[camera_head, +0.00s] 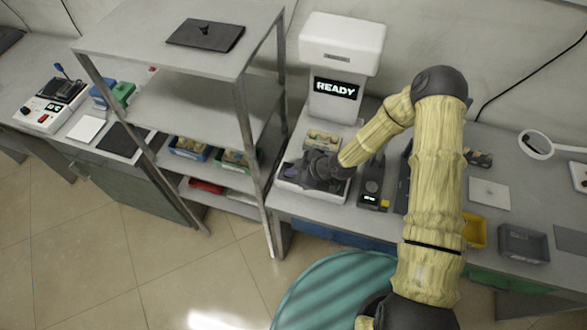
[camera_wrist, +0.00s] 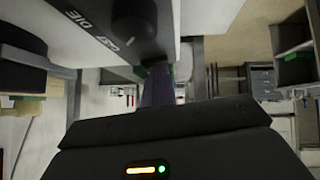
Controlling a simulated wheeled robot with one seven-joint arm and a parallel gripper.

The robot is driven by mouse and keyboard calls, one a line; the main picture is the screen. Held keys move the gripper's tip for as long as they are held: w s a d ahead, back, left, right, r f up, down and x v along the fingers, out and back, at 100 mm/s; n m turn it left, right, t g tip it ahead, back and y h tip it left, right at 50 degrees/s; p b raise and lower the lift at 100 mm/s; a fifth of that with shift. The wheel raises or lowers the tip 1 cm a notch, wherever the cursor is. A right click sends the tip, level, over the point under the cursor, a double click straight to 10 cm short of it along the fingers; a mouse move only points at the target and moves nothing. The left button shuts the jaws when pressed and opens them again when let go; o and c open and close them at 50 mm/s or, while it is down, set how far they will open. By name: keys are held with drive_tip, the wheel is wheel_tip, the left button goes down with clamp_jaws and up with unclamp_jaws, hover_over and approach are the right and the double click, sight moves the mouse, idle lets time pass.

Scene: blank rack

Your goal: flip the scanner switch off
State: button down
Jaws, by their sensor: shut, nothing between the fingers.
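The scanner is a tall white machine (camera_head: 340,45) on the bench, with a lit display (camera_head: 336,88) reading READY. Its low white base (camera_head: 290,178) sticks out toward the front. My dark gripper (camera_head: 318,180) is over this base, below and in front of the display, and looks shut and empty. The wrist view shows my dark gripper housing (camera_wrist: 165,140) with an orange and a green light. Close beyond it is a white body with a dark lettered strip (camera_wrist: 110,30). I cannot make out the switch or whether my fingertips touch anything.
A metal shelf rack (camera_head: 240,110) stands close on the left of the scanner, holding bins. A yellow bin (camera_head: 474,232) and a grey bin (camera_head: 523,243) are farther right.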

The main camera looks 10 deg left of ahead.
drive_tip(key=shift+s+f, duration=0.15)
drive_tip(key=shift+s, duration=0.05)
drive_tip(key=shift+r+p, duration=0.35)
drive_tip(key=shift+r, duration=0.15)
wheel_tip(320, 180, up, 4)
drive_tip(key=shift+s+f+p, duration=0.1)
drive_tip(key=shift+p, duration=1)
drive_tip(key=b+v, duration=0.3)
drive_tip(key=v, duration=0.6)
drive_tip(key=shift+s+d, duration=0.3)
drive_tip(key=shift+w+d, duration=0.1)
